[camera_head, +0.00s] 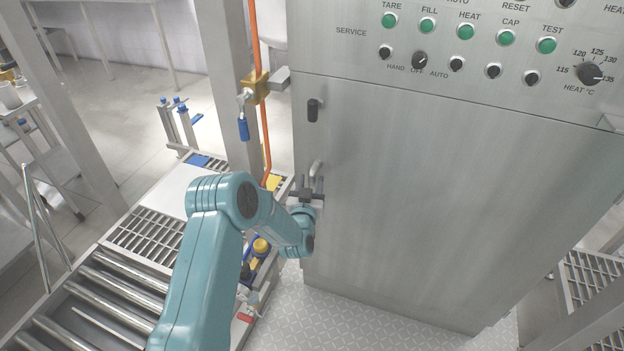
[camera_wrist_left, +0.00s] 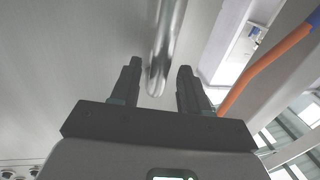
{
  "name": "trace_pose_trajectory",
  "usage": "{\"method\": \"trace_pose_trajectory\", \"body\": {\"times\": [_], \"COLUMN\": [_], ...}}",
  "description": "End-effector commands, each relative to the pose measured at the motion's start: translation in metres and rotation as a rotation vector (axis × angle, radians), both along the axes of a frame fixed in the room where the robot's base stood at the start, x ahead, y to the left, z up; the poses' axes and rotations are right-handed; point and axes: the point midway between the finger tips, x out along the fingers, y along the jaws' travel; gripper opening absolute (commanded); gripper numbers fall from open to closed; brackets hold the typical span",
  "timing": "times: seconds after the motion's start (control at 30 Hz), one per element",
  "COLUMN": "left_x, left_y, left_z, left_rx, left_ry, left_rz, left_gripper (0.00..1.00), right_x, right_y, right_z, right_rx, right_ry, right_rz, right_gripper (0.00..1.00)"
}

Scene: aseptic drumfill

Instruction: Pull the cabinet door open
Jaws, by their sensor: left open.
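The cabinet door (camera_head: 440,200) is a large brushed-metal panel below the control panel, and it looks shut. A metal bar handle (camera_head: 316,170) stands on its left side, below a small black latch (camera_head: 313,110). My left gripper (camera_head: 318,187) is at the lower part of the handle. In the left wrist view the handle (camera_wrist_left: 165,50) comes down between the two dark fingers of my left gripper (camera_wrist_left: 158,85), with a gap on each side. The fingers are open. My right gripper is not in view.
The control panel (camera_head: 480,40) with green buttons and black knobs is above the door. An orange pipe (camera_head: 266,130) with a brass valve (camera_head: 255,88) runs just left of the cabinet. A roller conveyor (camera_head: 95,290) lies at the lower left. Patterned floor (camera_head: 350,320) is clear before the cabinet.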

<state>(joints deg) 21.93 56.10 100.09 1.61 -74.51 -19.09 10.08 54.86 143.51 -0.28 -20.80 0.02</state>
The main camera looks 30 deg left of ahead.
Motion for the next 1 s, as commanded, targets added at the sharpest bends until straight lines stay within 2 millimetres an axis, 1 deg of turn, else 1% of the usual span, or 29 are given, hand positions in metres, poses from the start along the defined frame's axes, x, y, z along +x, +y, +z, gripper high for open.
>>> {"method": "trace_pose_trajectory", "body": {"times": [0.1, 0.2, 0.47, 0.5, 0.57, 0.6, 0.63, 1.0], "left_x": [0.011, 0.016, 0.017, 0.017, 0.017, 0.017, 0.017, 0.017], "left_y": [0.004, 0.006, 0.007, 0.007, 0.007, 0.007, 0.007, 0.004], "left_z": [0.000, 0.000, 0.000, 0.000, 0.000, 0.000, 0.000, 0.000], "left_rx": [0.000, 0.000, 0.000, 0.000, 0.000, 0.000, 0.000, 0.000], "left_ry": [-0.001, 0.000, 0.001, 0.001, 0.001, 0.001, 0.001, -0.001], "left_rz": [-0.001, -0.002, -0.002, -0.002, -0.002, -0.002, -0.002, 0.000], "left_gripper": [0.45, 0.45, 0.45, 0.39, 0.19, 0.06, 0.00, 0.00], "right_x": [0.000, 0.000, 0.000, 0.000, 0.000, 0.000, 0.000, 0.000], "right_y": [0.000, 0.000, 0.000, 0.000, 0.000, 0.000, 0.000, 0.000], "right_z": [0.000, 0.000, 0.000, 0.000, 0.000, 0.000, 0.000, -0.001], "right_rx": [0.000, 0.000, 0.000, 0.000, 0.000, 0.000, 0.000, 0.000], "right_ry": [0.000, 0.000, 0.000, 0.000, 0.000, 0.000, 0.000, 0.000], "right_rz": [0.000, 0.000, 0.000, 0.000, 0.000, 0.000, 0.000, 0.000], "right_gripper": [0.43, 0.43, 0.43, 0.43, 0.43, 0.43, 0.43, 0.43]}}
